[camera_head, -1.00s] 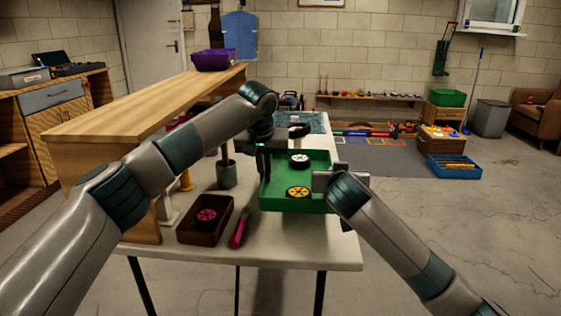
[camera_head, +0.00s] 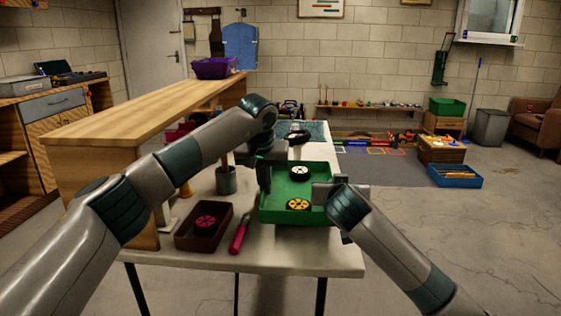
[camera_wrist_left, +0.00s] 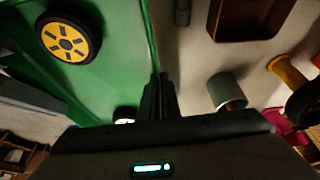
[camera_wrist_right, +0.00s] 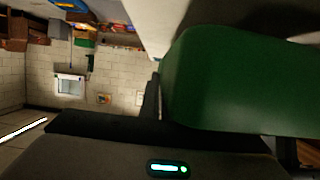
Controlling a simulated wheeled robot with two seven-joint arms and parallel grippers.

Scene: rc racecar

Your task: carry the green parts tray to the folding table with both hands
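The green parts tray (camera_head: 290,216) is over the front right part of a pale table (camera_head: 290,258) with thin dark legs; I cannot tell whether it touches the top. A white-hubbed wheel (camera_head: 299,173) and a yellow-hubbed wheel (camera_head: 298,204) lie in it. My left gripper (camera_head: 264,182) is at the tray's left wall; in the left wrist view its fingers (camera_wrist_left: 159,95) close about the green rim. My right gripper (camera_head: 330,195) is at the right wall; in the right wrist view one finger (camera_wrist_right: 152,98) lies against the green wall (camera_wrist_right: 225,85), which hides the other.
Left of the tray are a brown box (camera_head: 192,238) with a pink-hubbed wheel, a red-handled tool (camera_head: 240,235) and a grey pot (camera_head: 226,181). A long wooden bench (camera_head: 150,112) stands left. Open concrete floor (camera_head: 460,220) lies to the right.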

